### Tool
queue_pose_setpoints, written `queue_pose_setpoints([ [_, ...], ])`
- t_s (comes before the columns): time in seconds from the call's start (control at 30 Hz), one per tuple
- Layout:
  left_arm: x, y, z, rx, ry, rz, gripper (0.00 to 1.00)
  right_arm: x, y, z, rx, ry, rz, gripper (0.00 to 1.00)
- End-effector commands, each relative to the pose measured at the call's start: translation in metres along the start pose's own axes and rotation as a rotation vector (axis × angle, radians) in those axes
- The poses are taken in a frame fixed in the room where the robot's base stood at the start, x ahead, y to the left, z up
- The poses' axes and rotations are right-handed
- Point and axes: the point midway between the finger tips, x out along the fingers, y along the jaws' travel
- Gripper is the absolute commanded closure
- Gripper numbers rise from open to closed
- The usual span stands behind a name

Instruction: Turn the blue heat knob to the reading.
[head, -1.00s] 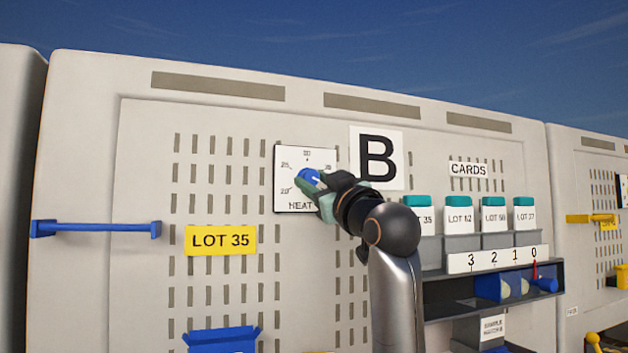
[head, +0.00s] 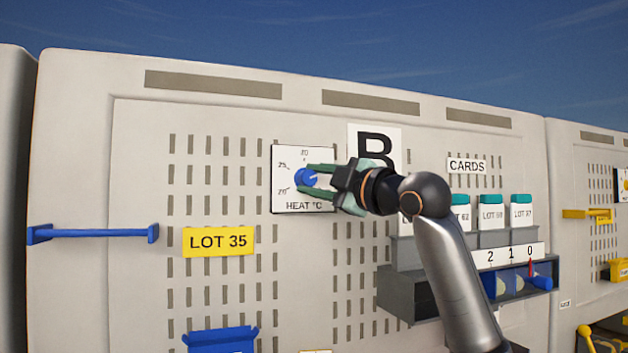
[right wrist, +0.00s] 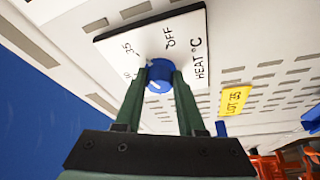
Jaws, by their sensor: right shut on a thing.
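The blue heat knob (head: 303,178) sits on a white square dial plate (head: 285,203) marked "HEAT °C", with numbers around it. My right gripper (head: 311,178) reaches in from the right, its green fingers on either side of the knob. In the right wrist view the knob (right wrist: 159,82) shows between the two fingertips (right wrist: 160,76), and the jaws are shut on it. A white pointer mark shows on the knob's face. "OFF" and "35" are readable on the plate (right wrist: 185,60) there; another number is partly hidden by a finger. My left gripper is not in view.
A yellow "LOT 35" label (head: 218,242) is below left of the dial, and a blue bar handle (head: 92,233) farther left. A "B" sign (head: 377,143) is behind my wrist. Teal-topped lot cards stand in a grey rack (head: 490,240) at right, partly behind my arm.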

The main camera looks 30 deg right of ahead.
Motion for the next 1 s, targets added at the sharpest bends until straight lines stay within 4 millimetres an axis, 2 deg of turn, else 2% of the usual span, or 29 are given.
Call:
queue_pose_setpoints([
  [0.3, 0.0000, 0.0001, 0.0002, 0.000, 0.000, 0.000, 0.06, -0.0002, 0.0009, -0.0005, -0.111, 0.001, -0.047, 1.00],
  [0.83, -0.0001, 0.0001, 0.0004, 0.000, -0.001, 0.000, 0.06, 0.0002, 0.0005, -0.0004, -0.133, 0.000, -0.057, 1.00],
  [0.87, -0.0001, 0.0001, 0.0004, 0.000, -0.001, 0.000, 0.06, 0.0002, 0.0005, -0.0004, -0.132, 0.000, -0.056, 0.60],
  [1.0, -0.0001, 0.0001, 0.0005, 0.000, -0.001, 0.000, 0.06, 0.0003, 0.0006, -0.0005, -0.132, 0.000, -0.056, 0.45],
])
